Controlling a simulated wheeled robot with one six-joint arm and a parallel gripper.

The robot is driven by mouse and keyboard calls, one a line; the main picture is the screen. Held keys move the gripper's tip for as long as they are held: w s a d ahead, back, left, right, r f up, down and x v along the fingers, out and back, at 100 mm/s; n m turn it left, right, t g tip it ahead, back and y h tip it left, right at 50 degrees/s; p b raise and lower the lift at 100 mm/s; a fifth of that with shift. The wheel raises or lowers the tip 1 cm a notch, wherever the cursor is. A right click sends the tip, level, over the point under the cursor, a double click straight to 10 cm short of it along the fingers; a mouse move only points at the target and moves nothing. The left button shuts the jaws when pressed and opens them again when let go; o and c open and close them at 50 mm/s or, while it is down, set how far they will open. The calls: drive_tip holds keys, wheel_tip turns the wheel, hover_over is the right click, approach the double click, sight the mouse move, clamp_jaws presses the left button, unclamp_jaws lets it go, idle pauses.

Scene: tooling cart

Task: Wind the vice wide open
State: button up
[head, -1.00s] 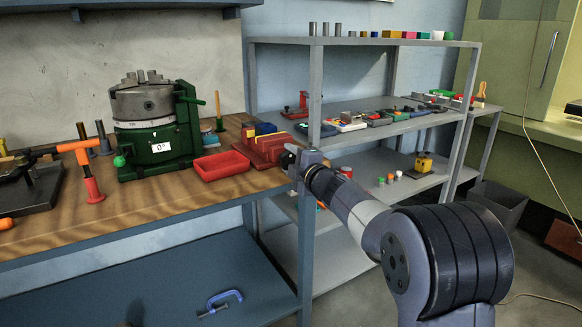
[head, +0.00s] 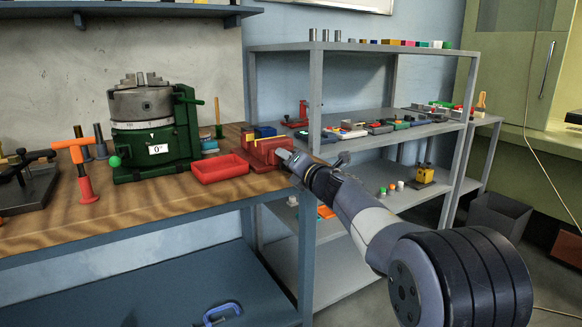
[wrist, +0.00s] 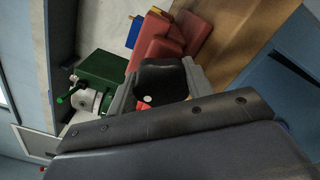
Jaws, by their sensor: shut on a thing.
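The red vice (head: 262,153) sits at the right end of the wooden bench top, with a blue block (head: 264,131) at its back. In the wrist view its red body (wrist: 158,46) lies just beyond the fingers. My gripper (head: 285,157) is at the vice's near right end, above the bench edge. In the wrist view my gripper (wrist: 158,73) is shut on a dark part (wrist: 160,80) between its fingers, which looks like the vice handle. My wrist hides much of that end, and the jaw gap is not clear.
A red tray (head: 219,168) lies close left of the vice, and a green rotary table (head: 150,133) stands farther left. A grey shelf unit (head: 360,131) with small parts stands to the right, behind my arm. A blue clamp (head: 221,314) lies on the lower shelf.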

drive_tip(key=shift+a+r+n, duration=0.1)
drive_tip(key=shift+r+n, duration=0.05)
drive_tip(key=shift+n, duration=0.45)
drive_tip(key=o, duration=1)
drive_tip(key=shift+c, duration=0.2)
drive_tip(key=v, duration=1)
drive_tip(key=shift+s+d, duration=0.3)
